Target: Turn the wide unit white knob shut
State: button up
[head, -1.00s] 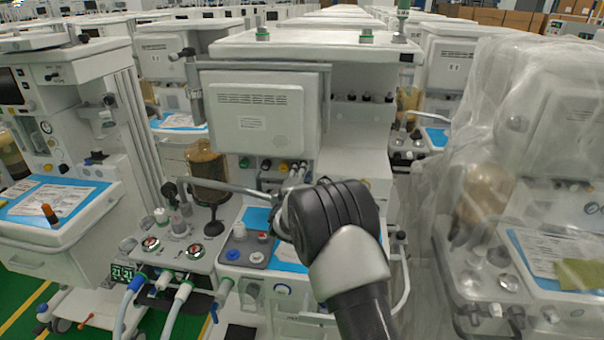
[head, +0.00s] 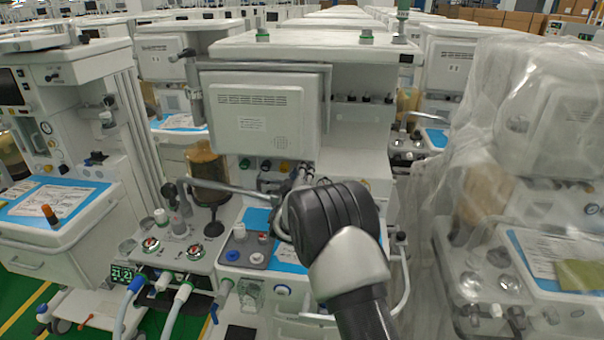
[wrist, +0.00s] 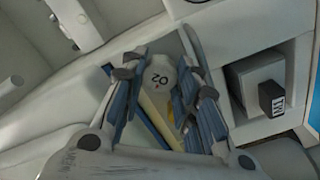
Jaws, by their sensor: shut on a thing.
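The white knob (wrist: 160,76), marked O2, shows in the wrist view between the tips of my gripper (wrist: 158,84). The blue-grey fingers are closed on its two sides. Its lower part is hidden from me. In the head view the wide unit (head: 268,115) stands in the middle, with a large pale panel on its front. My dark wrist covers part of its work surface in that view, and my fingertips and the held knob cannot be made out there.
A small grey panel with a blue knob (head: 239,231) and another white knob (head: 232,255) lies left of my wrist. A dark labelled block (wrist: 271,99) sits right of my fingers. A plastic-wrapped cart (head: 535,130) stands at right, another cart (head: 75,100) at left.

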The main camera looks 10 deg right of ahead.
jog(key=shift+m, duration=4.1)
jog(key=o, duration=0.8)
jog(key=shift+s, duration=0.15)
jog(key=v, duration=1.1)
jog(key=shift+s, duration=0.35)
jog(key=shift+a, duration=0.15)
